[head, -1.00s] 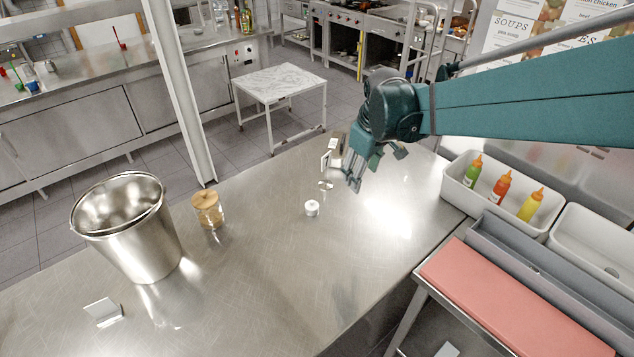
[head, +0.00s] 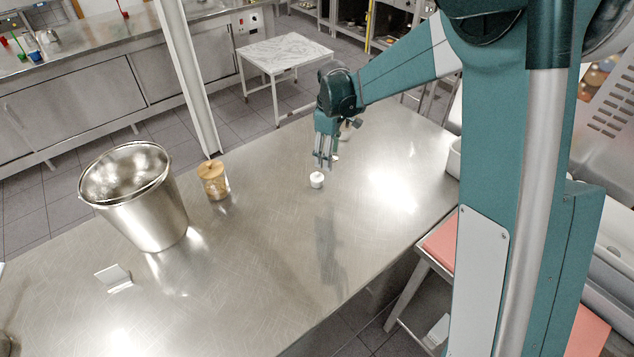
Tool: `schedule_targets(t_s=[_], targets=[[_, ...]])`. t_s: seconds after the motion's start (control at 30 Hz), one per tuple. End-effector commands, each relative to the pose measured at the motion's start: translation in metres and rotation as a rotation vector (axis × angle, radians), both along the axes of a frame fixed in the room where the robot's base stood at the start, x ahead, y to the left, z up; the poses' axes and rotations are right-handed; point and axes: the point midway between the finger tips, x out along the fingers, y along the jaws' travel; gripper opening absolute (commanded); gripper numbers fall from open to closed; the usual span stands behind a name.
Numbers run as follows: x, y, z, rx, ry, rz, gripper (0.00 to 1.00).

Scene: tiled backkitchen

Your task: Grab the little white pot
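The little white pot (head: 317,180) stands upright on the steel table (head: 250,260), near the middle of the head view. My gripper (head: 328,162) points down above and slightly to the right of the pot in the picture. Its fingers look apart, with nothing seen between them. The fingertips appear close to the pot, but I cannot tell the exact gap or whether they touch it. My arm comes in from the right.
A large steel bucket (head: 150,215) and a glass jar with a wooden lid (head: 213,180) stand left of the pot. A small white card (head: 114,277) lies at front left. A red board (head: 440,240) is partly hidden behind my arm. The table's front middle is clear.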

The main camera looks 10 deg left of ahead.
Motion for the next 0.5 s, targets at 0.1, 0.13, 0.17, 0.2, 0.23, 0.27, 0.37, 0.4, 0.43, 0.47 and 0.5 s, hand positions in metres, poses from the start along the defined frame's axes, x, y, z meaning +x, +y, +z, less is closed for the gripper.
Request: schedule_targets(t_s=[0.1, 0.13, 0.17, 0.2, 0.23, 0.27, 0.37, 0.4, 0.43, 0.47, 0.5], targets=[[0.009, 0.015, -0.022, -0.009, 0.020, 0.047, 0.49], [0.011, 0.019, -0.027, -0.011, 0.024, 0.058, 0.49], [0.012, 0.022, -0.032, -0.013, 0.028, 0.068, 0.49], [0.014, 0.026, -0.038, -0.015, 0.035, 0.082, 0.49], [0.015, 0.028, -0.042, -0.017, 0.038, 0.091, 0.49], [0.016, 0.031, -0.046, -0.018, 0.042, 0.099, 0.49], [0.019, 0.037, -0.055, -0.021, 0.050, 0.120, 0.49], [0.020, 0.038, -0.058, -0.023, 0.053, 0.126, 0.49], [0.020, 0.039, -0.060, -0.024, 0.054, 0.130, 0.49], [0.020, 0.040, -0.061, -0.024, 0.056, 0.132, 0.49], [0.020, 0.040, -0.062, -0.024, 0.057, 0.135, 0.49]])
